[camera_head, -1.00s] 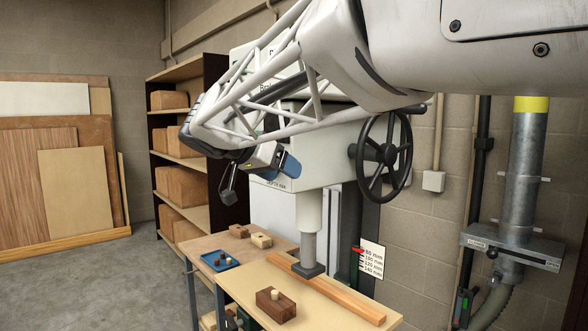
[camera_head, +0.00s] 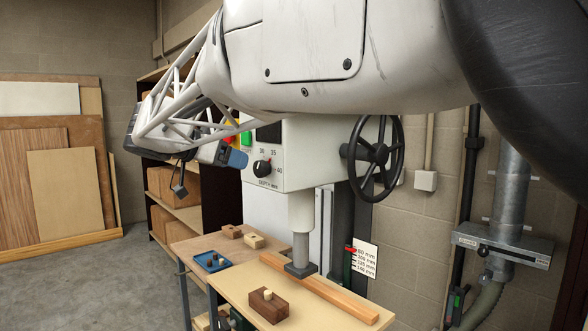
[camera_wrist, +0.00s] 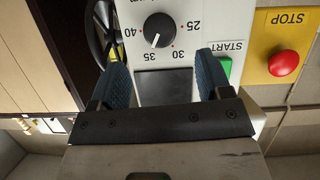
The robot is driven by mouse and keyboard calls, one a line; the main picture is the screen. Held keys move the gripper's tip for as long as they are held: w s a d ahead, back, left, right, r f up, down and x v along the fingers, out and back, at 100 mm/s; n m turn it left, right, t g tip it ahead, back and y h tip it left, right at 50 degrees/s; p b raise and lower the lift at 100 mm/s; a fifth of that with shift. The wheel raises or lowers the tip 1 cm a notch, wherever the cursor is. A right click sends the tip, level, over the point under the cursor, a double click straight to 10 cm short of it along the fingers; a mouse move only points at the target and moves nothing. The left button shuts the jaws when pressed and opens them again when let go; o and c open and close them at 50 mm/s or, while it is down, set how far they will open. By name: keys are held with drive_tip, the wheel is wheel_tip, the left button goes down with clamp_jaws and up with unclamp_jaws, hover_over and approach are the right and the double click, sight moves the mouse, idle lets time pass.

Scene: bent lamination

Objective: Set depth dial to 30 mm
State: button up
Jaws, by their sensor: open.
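The depth dial (camera_head: 262,167) is a black round knob on the white machine head. It also shows in the wrist view (camera_wrist: 160,29), with red marks 25, 30, 35 and 40 around it. Its white pointer line points toward 35. My gripper (camera_wrist: 162,62) is open and empty, with its blue fingers apart on either side below the dial in the wrist picture. A dark display panel (camera_wrist: 163,86) shows between the fingers. In the head view my gripper (camera_head: 236,158) is left of the dial, apart from it.
A green START button (camera_wrist: 224,68) and a red STOP button (camera_wrist: 283,64) on a yellow plate are beside the dial. A black handwheel (camera_head: 375,158) is on the machine's right side. Below, a worktable (camera_head: 235,284) bears a wooden strip (camera_head: 335,297) and a brown block (camera_head: 268,308).

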sight(256, 169)
drive_tip(key=shift+x, duration=3.75)
drive_tip(key=c, duration=0.9)
drive_tip(key=shift+n, duration=0.3)
drive_tip(key=n+h, duration=0.1)
drive_tip(key=n+g+h, duration=0.1)
drive_tip(key=n, duration=0.1)
drive_tip(key=shift+w+a+f+n+g, duration=0.1)
drive_tip(key=shift+n+g, duration=0.2)
drive_tip(key=n+h, duration=0.2)
drive_tip(key=n, duration=0.2)
drive_tip(key=shift+g+h, duration=0.3)
drive_tip(key=shift+g, duration=0.1)
